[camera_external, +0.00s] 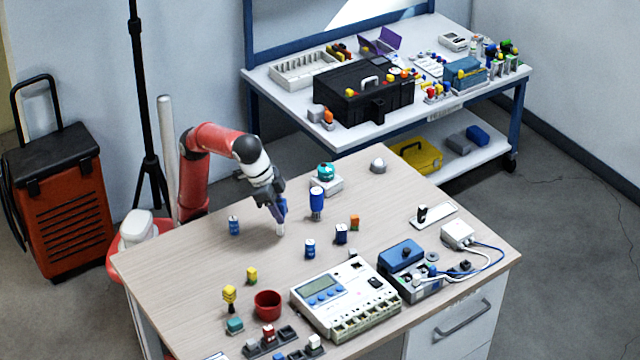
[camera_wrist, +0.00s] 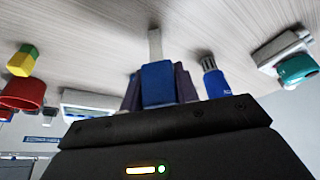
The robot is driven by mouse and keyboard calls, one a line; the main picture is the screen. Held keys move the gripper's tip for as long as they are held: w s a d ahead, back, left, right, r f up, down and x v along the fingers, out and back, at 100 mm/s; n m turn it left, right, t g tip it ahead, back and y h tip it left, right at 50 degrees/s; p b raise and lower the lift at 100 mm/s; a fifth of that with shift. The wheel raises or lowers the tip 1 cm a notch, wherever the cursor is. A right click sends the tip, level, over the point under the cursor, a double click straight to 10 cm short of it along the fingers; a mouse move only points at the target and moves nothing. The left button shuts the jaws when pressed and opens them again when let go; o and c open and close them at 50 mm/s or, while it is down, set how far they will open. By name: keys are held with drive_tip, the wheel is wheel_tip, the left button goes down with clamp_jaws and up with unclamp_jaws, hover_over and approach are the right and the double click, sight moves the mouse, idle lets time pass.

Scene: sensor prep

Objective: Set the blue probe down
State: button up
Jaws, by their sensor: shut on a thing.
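My gripper (camera_external: 276,207) is shut on the blue probe (camera_external: 283,210) and holds it upright or nearly so above the left middle of the wooden table (camera_external: 190,270). The probe's pale tip points down and is at or just above the tabletop; I cannot tell whether it touches. In the wrist view, the blue probe (camera_wrist: 158,84) sits between the dark fingers of my gripper (camera_wrist: 157,90), with its pale shaft reaching out toward the table surface.
A teal-topped white device (camera_external: 326,180) is behind. A red cup (camera_external: 267,305) and grey meter (camera_external: 345,300) are nearer the front.

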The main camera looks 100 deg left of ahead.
drive_tip(key=o, duration=1)
drive_tip(key=shift+c, duration=0.2)
drive_tip(key=p+v, duration=0.5)
drive_tip(key=v, duration=0.7)
drive_tip(key=shift+r, duration=0.1)
